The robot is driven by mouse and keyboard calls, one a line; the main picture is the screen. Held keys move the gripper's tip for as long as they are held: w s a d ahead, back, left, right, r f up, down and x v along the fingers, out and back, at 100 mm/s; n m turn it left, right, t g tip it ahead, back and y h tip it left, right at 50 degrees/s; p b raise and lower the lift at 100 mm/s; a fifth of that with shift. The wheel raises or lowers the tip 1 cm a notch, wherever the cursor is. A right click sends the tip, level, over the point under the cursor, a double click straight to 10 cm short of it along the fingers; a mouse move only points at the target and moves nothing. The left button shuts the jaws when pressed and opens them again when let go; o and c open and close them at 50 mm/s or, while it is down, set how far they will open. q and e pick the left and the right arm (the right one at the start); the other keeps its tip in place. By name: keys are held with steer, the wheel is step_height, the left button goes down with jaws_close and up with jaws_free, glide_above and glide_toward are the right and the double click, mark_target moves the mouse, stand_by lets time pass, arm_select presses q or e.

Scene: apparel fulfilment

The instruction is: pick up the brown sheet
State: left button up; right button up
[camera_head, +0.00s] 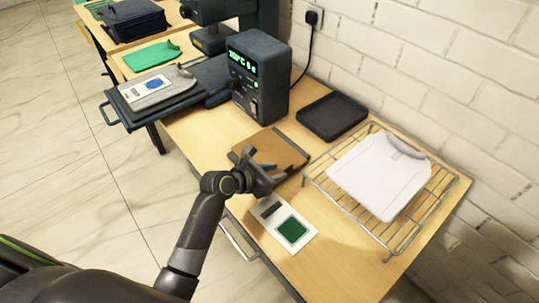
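The gripper hides part of that edge, and I cannot tell whether the fingers touch the sheet. Nothing shows held between them. My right gripper is not in view.
A white card with a green square (291,230) lies close in front of the gripper. A wire rack (318,182) carries a folded white garment (380,176). A black tray (331,115) lies behind the sheet. The press control box (258,78) stands at the back left.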

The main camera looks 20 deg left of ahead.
mark_target(284, 169)
arm_select(q)
steer(key=shift+x, duration=2.55)
steer(key=shift+w+a+r, duration=0.1)
steer(key=shift+a, duration=0.1)
jaws_close()
